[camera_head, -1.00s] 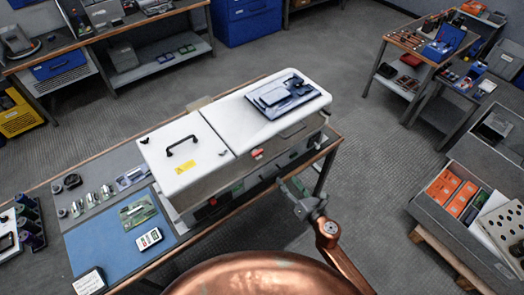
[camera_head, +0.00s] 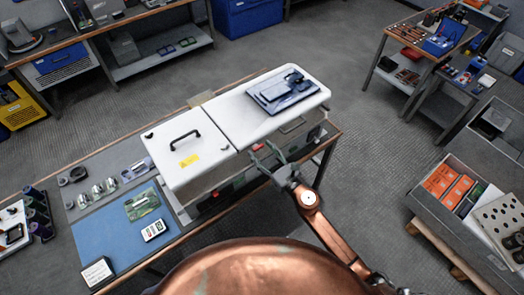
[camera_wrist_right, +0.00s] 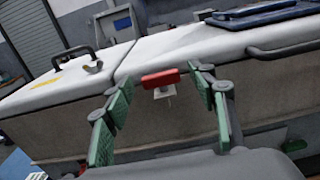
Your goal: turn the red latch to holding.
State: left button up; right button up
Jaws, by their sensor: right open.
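The red latch (camera_wrist_right: 160,78) is a small red bar on a pale mount on the front face of the white cabinet (camera_wrist_right: 90,125), just below the lid seam. It lies nearly level in the right wrist view. In the head view the latch (camera_head: 258,147) shows just left of my right gripper (camera_head: 268,158). My right gripper (camera_wrist_right: 163,105) is open, its green-padded fingers on either side of the latch in the wrist picture. My left gripper is not in view.
A dark blue device (camera_head: 284,93) lies on the right lid, and a black handle (camera_head: 185,140) stands on the left lid. A blue mat (camera_head: 108,235) with small items lies left of the cabinet.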

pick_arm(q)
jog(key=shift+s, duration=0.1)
pick_arm(e)
jog(key=shift+c, duration=0.3)
jog(key=c, duration=1.1)
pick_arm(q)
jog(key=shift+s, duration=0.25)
